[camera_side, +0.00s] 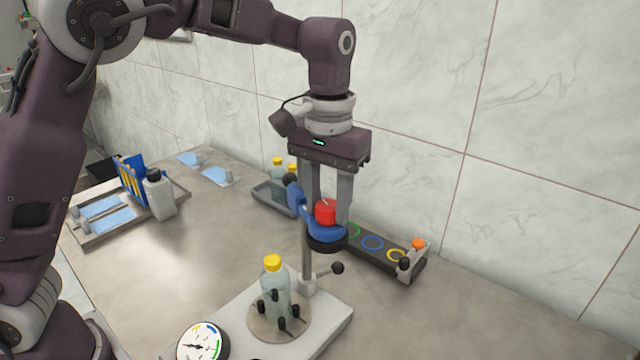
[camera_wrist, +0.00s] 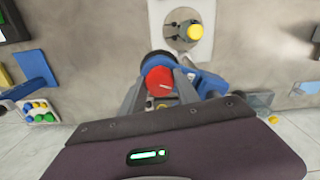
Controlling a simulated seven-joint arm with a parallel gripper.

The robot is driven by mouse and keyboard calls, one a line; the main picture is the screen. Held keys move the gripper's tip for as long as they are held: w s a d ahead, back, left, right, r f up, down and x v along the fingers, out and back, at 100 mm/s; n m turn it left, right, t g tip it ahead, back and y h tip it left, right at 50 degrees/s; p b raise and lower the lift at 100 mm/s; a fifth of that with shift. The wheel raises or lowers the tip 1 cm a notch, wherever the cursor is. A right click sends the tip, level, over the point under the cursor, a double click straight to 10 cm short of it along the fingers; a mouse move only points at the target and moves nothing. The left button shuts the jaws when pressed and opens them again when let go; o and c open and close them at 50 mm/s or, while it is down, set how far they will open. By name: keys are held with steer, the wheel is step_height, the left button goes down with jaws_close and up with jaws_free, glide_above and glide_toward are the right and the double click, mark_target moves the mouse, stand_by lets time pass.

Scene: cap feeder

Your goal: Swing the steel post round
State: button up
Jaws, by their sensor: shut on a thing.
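The steel post (camera_side: 306,262) stands upright at the back of a white base plate (camera_side: 335,315). It carries a blue arm (camera_side: 297,195) with a round blue head, a black ring (camera_side: 327,243) under it and a red knob (camera_side: 325,211) on top. My gripper (camera_side: 327,218) points down with its fingers on either side of the red knob and is shut on it. In the wrist view the red knob (camera_wrist: 159,80) lies between the fingers. A yellow-capped bottle (camera_side: 274,292) stands in a round holder on the base plate, in front of the post and clear of the head.
A lever with a black ball (camera_side: 337,268) sticks out from the post. A dark strip with coloured rings (camera_side: 388,252) lies behind, with an orange cap (camera_side: 418,243) at its end. A dial (camera_side: 203,342) is at the front. Trays stand left; the bench's right is clear.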

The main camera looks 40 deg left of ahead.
steer(key=shift+s+a+m, duration=0.4)
steer(key=shift+s+m, duration=0.2)
steer(key=shift+m, duration=0.3)
steer(key=s+m, duration=0.1)
steer(key=a+m, duration=0.1)
steer(key=m, duration=0.1)
steer(key=shift+s+a, duration=0.25)
steer(key=shift+s, duration=0.15)
steer(key=shift+s+a+m, duration=0.35)
steer(key=shift+a+m, duration=0.15)
steer(key=shift+m, duration=0.3)
steer(key=shift+s+a+m, duration=0.35)
steer(key=shift+a+m, duration=0.1)
steer(key=shift+m, duration=0.35)
